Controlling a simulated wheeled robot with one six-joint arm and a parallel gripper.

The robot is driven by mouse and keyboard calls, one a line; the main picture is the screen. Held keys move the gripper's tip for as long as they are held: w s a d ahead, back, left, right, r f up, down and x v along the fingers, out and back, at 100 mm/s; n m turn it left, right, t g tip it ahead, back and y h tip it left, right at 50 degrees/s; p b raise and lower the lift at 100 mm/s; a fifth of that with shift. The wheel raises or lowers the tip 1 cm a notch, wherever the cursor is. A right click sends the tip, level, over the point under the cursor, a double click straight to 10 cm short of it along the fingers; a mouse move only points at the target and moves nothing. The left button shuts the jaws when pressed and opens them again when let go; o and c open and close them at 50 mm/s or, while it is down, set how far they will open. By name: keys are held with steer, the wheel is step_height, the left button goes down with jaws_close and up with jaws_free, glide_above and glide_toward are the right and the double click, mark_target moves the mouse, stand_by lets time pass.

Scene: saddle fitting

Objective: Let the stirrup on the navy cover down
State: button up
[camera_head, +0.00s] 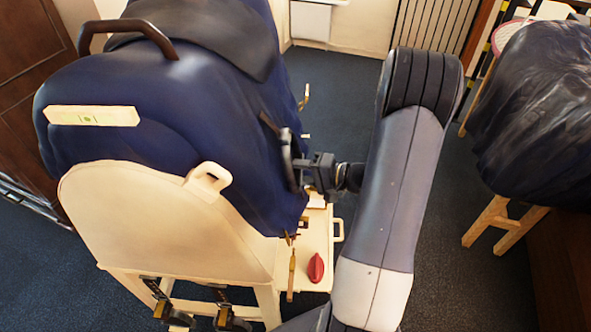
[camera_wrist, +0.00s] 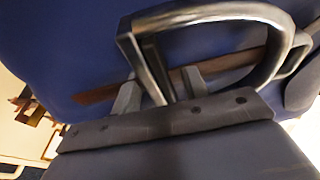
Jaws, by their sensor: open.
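The navy cover (camera_head: 190,110) is draped over a cream stand. A dark metal stirrup (camera_head: 287,160) lies against the cover's right side, and in the wrist view it is a large grey loop (camera_wrist: 205,13). A brown strap (camera_wrist: 228,62) runs across behind the loop. My gripper (camera_head: 308,170) is at the stirrup from the right. In the wrist view, my gripper (camera_wrist: 160,90) is open, with one finger on each side of the loop's near-left bar. I cannot tell whether either finger touches it. The top of the strap is hidden.
The cream stand (camera_head: 150,220) has a side shelf with a red object (camera_head: 316,268) and brass pieces (camera_head: 292,270) below the stirrup. A pale level (camera_head: 92,116) lies on the cover. A dark-covered wooden stand (camera_head: 540,100) is at right. Open carpet (camera_head: 335,85) lies behind my arm.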

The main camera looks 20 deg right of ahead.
steer(key=shift+w+a, duration=0.15)
jaws_close()
stand_by(0.4)
